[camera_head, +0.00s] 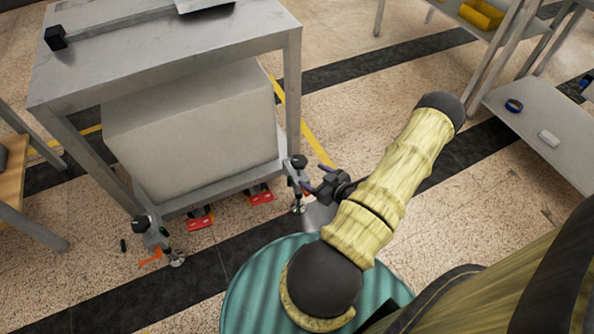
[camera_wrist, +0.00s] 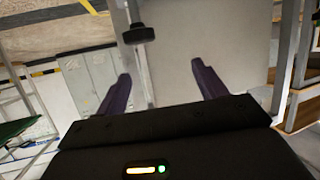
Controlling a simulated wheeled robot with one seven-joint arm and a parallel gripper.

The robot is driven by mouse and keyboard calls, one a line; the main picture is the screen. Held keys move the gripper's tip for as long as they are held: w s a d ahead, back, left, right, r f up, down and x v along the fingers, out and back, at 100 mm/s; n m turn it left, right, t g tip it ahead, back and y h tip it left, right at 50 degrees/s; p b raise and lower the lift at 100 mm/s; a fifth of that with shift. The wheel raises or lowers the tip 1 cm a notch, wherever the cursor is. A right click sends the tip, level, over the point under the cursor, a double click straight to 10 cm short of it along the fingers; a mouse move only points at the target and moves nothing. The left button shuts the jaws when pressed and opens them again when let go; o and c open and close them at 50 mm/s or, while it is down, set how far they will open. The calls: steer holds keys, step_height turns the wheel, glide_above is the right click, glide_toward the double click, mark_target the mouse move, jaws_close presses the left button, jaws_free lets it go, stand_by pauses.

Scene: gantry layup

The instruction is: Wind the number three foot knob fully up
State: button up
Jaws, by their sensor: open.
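A metal gantry frame (camera_head: 65,85) stands at the left around a large pale block (camera_head: 190,135). Two dark foot knobs show at its near lower corners, one at the left (camera_head: 141,223) and one at the right (camera_head: 299,161). I can read no number on either. My gripper (camera_head: 316,177) is close to the right one, its purple fingers pointing towards it. In the wrist view the fingers are apart and empty (camera_wrist: 161,70), and a dark knob (camera_wrist: 138,33) on a metal stem lies beyond the fingertips, nearer the left finger. I see no contact.
Red feet or clamps (camera_head: 261,195) lie on the floor under the block. Orange and dark small pieces (camera_head: 150,258) lie by the left foot.

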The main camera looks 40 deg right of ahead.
mark_target(295, 156)
steer(key=s+f+m+t+h+b, duration=0.2)
steer(key=s+f+t+h+b, duration=0.1)
steer(key=f, duration=0.3)
steer(key=shift+s+d+m+t+b, duration=0.4)
steer(key=shift+s+b, duration=0.3)
steer(key=shift+b, duration=0.1)
steer(key=shift+f, duration=0.1)
steer(key=shift+w, duration=0.1)
steer(key=w+b, duration=0.2)
steer(key=w, duration=0.3)
steer(key=w+d+b, duration=0.1)
steer(key=w+b, duration=0.1)
steer(key=w, duration=0.4)
steer(key=w+d+b, duration=0.1)
steer(key=w+b, duration=0.1)
steer(key=w, duration=0.3)
steer(key=shift+w+d+f, duration=0.1)
steer(key=shift+w+f, duration=0.05)
steer(key=shift+w, duration=0.4)
steer(key=c, duration=1)
